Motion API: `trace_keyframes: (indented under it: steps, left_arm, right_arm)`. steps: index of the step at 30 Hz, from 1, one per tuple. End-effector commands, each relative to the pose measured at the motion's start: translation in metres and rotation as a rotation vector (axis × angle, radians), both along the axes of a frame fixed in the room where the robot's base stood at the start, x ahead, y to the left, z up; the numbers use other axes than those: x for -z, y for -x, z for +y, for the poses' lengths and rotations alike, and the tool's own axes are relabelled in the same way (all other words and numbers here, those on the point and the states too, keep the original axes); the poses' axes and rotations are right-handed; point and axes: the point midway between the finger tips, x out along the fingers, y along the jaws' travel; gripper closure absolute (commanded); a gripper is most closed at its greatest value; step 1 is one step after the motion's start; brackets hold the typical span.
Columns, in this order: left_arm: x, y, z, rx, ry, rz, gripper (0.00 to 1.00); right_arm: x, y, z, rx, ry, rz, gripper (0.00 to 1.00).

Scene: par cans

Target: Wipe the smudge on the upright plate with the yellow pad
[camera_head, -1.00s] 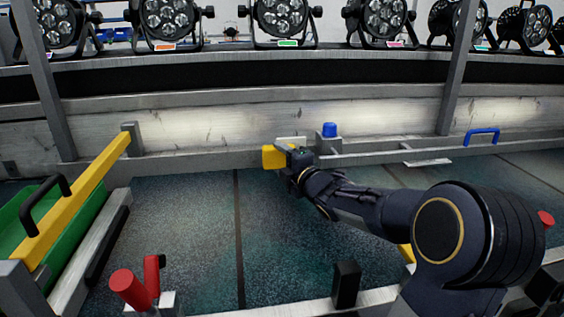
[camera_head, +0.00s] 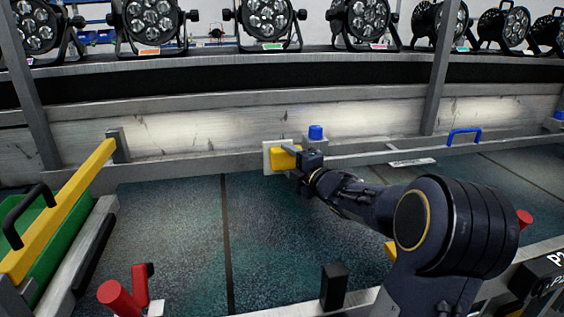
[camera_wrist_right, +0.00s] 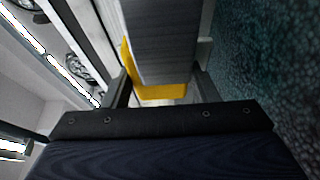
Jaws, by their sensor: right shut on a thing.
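The yellow pad (camera_head: 283,160) is in my right gripper (camera_head: 303,160), in front of the pale upright plate (camera_head: 267,158) on the far rail. The plate's left edge shows beside the pad; much of the rest is covered. I cannot make out the smudge, nor whether pad and plate touch. In the right wrist view the gripper (camera_wrist_right: 163,88) has its fingers on either side of a grey block (camera_wrist_right: 165,40) with the yellow pad (camera_wrist_right: 160,92) along its edge. The left gripper is not in view.
A blue knob (camera_head: 316,132) stands just right of the plate, and a blue handle (camera_head: 464,136) farther right. A yellow bar (camera_head: 62,210) and green bin (camera_head: 62,235) are at left. The dark speckled surface (camera_head: 170,230) is largely clear.

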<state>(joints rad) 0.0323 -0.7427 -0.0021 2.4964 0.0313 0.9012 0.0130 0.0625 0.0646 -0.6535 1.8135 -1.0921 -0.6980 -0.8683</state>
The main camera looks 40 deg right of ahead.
Motion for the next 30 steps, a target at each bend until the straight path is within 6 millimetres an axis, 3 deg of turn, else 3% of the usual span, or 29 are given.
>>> trace_keyframes:
  steps: [11,30]
  left_arm:
    - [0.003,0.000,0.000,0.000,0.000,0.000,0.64]
    - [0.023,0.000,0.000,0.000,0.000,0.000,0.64]
  right_arm:
    - [0.001,0.007,-0.010,0.001,0.001,0.000,0.64]
    - [0.001,-0.016,0.024,-0.004,0.000,-0.002,0.64]
